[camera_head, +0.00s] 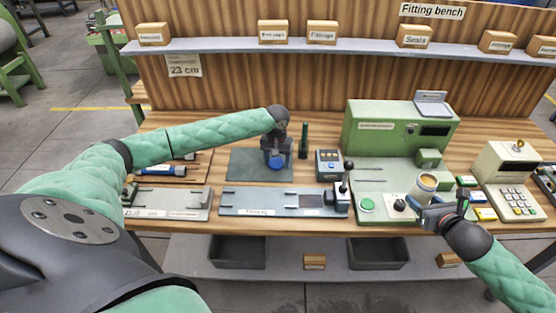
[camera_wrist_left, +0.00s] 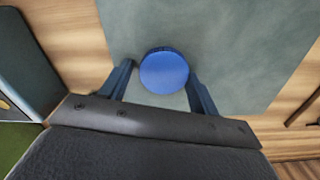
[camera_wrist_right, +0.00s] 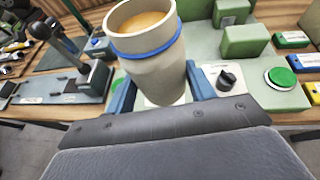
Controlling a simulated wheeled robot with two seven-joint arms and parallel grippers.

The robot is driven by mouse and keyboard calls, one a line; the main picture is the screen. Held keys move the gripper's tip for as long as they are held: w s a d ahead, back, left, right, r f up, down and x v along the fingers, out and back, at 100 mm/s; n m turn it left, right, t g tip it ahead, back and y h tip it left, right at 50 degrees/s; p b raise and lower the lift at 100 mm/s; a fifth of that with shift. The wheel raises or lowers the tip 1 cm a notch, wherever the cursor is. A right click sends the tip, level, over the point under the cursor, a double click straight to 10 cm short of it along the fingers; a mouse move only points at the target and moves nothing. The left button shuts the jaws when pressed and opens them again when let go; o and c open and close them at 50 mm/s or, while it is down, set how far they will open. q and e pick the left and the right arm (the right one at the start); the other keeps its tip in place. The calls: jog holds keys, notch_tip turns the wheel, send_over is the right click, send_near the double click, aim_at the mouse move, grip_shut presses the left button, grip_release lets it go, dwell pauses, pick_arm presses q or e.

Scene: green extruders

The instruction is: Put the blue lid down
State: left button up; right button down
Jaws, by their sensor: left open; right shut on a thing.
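The blue lid (camera_head: 277,161) lies on the dark grey-green mat (camera_head: 247,165) towards the back middle of the bench. My left gripper (camera_head: 277,160) is directly over the mat. My right gripper (camera_wrist_right: 160,95) is shut on a beige cup (camera_wrist_right: 148,55) with a blue band and a tan content, held upright above the green machine's base; the head view also shows the cup (camera_head: 425,187).
A green machine (camera_head: 385,130) stands right of the mat. A grey fixture plate (camera_head: 265,202) with a lever lies in front. A small button box (camera_head: 328,163) and a dark green cylinder (camera_head: 304,140) stand beside the mat. A keypad terminal (camera_head: 508,170) is at far right.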

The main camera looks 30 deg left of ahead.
aim_at(276, 162)
pick_arm(q)
jog(key=shift+s+a+f+b, duration=0.15)
jog(key=shift+s+a+b, duration=0.15)
jog(key=shift+a+b, duration=0.05)
pick_arm(e)
jog(key=shift+w+a+f, duration=0.1)
jog(key=shift+a+f, duration=0.05)
jog(key=shift+f, duration=0.4)
pick_arm(q)
notch_tip(276, 162, up, 2)
jog(key=shift+a+p, duration=0.15)
jog(key=shift+p, duration=0.9)
pick_arm(e)
jog(key=shift+a+r, duration=0.2)
jog(key=shift+r, duration=0.85)
jog(key=r+p, duration=0.9)
jog(key=shift+d+r+p, duration=0.2)
jog(key=shift+r+p, duration=0.1)
pick_arm(q)
notch_tip(276, 162, up, 11)
jog(key=shift+w+d, duration=0.15)
jog(key=shift+d, duration=0.05)
pick_arm(e)
jog(key=shift+r, duration=0.15)
pick_arm(q)
jog(key=shift+d+f, duration=0.1)
